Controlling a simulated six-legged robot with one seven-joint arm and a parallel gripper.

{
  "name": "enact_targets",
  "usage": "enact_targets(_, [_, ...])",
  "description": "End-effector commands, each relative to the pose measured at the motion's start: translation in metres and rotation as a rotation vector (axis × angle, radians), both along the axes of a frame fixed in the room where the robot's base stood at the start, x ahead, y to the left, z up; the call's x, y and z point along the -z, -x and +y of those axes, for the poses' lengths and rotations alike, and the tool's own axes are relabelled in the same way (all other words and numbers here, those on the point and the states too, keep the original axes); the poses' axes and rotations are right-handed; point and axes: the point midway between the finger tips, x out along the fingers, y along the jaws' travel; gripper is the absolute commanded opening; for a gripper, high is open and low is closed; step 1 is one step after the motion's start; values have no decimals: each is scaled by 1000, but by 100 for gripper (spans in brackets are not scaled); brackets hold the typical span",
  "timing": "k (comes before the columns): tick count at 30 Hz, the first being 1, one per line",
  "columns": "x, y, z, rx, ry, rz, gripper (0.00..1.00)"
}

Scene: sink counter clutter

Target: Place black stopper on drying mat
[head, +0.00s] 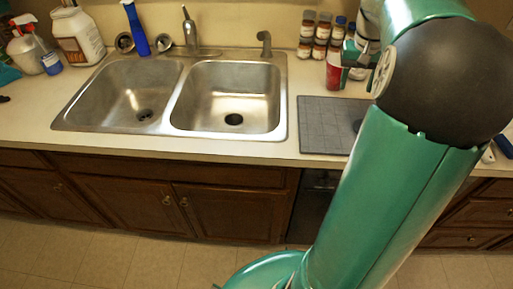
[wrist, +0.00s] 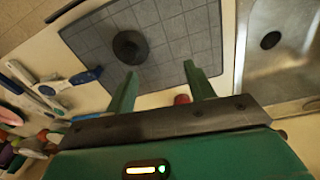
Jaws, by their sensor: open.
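The black stopper (wrist: 130,47) is round with a raised knob and rests on the grey, grid-patterned drying mat (wrist: 177,62). My gripper (wrist: 161,68) is open with nothing between its fingers, above the mat's near edge in the wrist view. The stopper is apart from the fingers, beyond and left of the left fingertip. In the head view the mat (head: 322,130) lies right of the sink, and a dark edge of the stopper (head: 357,126) shows beside my arm, which hides the rest.
A double steel sink (head: 228,95) is left of the mat. A red cup (head: 334,70) and several spice jars (head: 322,36) stand behind the mat. Brushes and utensils (wrist: 50,88) lie beside it in the wrist view. Bottles (head: 78,35) stand at the far left.

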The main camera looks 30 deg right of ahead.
Motion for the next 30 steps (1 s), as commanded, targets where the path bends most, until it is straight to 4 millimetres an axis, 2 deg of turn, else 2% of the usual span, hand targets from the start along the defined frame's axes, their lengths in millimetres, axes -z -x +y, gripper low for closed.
enact_targets(1, [-9,-7,31,-47,26,-11,54])
enact_targets(7, [-26,-12,134,-203,100,-76,54])
enact_targets(11, [-31,-1,195,-299,131,-135,54])
enact_targets(15, [-29,20,251,-401,148,-209,54])
enact_targets(21, [-16,60,318,-545,142,-329,54])
enact_targets(24, [-6,78,341,-604,125,-381,54])
enact_targets(30, [5,95,360,-658,104,-432,54])
